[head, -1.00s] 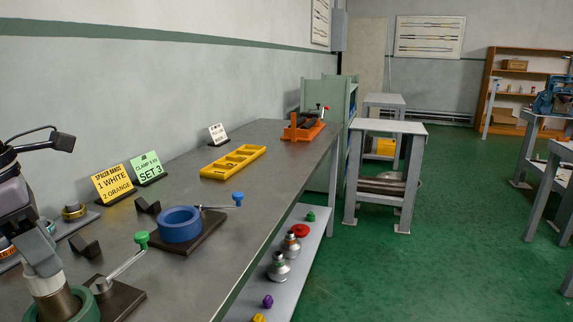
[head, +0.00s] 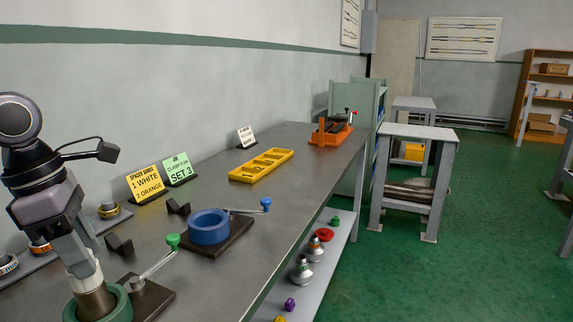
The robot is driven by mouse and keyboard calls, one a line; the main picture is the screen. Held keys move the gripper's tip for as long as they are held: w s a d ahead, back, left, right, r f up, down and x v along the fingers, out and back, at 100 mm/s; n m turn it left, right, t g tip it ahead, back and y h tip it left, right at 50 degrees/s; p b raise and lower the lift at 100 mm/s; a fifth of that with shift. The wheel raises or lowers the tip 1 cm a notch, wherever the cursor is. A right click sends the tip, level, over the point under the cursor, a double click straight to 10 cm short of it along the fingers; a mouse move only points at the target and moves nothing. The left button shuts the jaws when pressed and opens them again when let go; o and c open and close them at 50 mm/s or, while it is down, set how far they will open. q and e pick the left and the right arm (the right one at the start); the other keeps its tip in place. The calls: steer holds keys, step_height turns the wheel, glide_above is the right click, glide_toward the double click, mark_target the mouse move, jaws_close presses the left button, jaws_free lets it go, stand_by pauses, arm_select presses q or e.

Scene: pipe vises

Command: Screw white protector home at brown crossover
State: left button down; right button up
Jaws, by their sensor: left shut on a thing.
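My left gripper (head: 80,258) points down at the lower left in the head view and is shut on the white protector (head: 84,269). The protector sits at the top of the brown crossover (head: 97,301), roughly in line with it. How far the threads are engaged cannot be told. The crossover stands upright in the green ring vise (head: 125,313), which has a green-knobbed handle (head: 173,241). The lower part of the vise is cut off by the picture edge. My right gripper is not in view.
A blue ring vise (head: 209,228) stands behind on the bench (head: 280,203). A yellow sign (head: 147,184), a green sign (head: 179,169), a yellow tray (head: 261,165) and an orange vise (head: 331,134) are farther along. Metal fittings and coloured caps lie on the lower shelf (head: 335,246).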

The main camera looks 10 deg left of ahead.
arm_select(q)
steer(key=shift+a+m+p, duration=0.15)
steer(key=shift+m+p, duration=0.3)
steer(key=shift+m, duration=0.45)
steer(key=shift+m+g+p, duration=0.4)
steer(key=shift+m+p, duration=0.15)
steer(key=shift+m, duration=1.05)
steer(key=c, duration=0.8)
jaws_free()
